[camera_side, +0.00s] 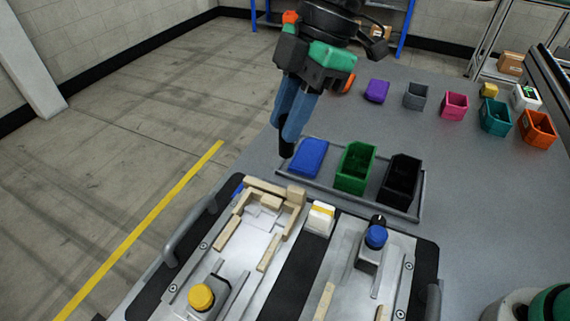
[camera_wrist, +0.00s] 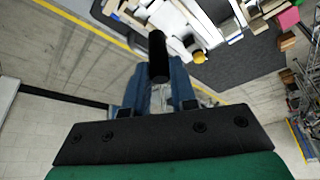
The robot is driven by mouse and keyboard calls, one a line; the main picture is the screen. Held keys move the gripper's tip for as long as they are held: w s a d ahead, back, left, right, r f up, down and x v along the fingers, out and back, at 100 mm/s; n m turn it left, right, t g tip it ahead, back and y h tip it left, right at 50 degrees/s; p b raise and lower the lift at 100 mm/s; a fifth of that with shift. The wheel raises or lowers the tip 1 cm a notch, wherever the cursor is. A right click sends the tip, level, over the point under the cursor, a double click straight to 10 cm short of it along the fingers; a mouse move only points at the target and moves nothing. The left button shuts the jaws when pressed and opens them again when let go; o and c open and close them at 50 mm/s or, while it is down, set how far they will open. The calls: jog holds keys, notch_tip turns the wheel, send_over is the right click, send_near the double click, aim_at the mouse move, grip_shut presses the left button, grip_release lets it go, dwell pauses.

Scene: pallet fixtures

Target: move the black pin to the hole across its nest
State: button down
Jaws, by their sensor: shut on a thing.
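My gripper (camera_side: 291,130) has blue fingers and is shut on the black pin (camera_side: 286,149). The pin hangs down from the fingertips, in the air above the far left edge of the fixture plates. In the wrist view the black pin (camera_wrist: 158,52) stands out between the blue fingers of my gripper (camera_wrist: 158,85). The nest of pale wooden blocks (camera_side: 229,232) lies on the left metal plate (camera_side: 232,262), below the pin and nearer the side camera. I cannot make out the hole across the nest.
A tray (camera_side: 421,206) with blue (camera_side: 308,158), green (camera_side: 356,167) and black bins (camera_side: 403,181) stands close to the right of the pin.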

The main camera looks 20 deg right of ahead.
notch_tip(320, 180, up, 5)
jog(key=shift+r, duration=0.2)
jog(key=shift+w+a, duration=0.1)
jog(key=shift+w, duration=0.05)
jog(key=shift+w+a+f+m+t, duration=0.25)
jog(key=shift+w+a+f+m, duration=0.4)
jog(key=shift+f, duration=2.15)
jog(key=shift+w+a+f+m+t, duration=0.3)
jog(key=shift+w+a+f+m, duration=0.3)
jog(key=shift+f, duration=2.25)
jog(key=shift+w+a+f+m+t, duration=0.25)
jog(key=shift+w+a+f+m, duration=0.4)
jog(key=shift+f, duration=2.15)
jog(key=shift+s+f, duration=0.1)
jog(key=shift+f, duration=0.15)
jog(key=shift+f, duration=0.7)
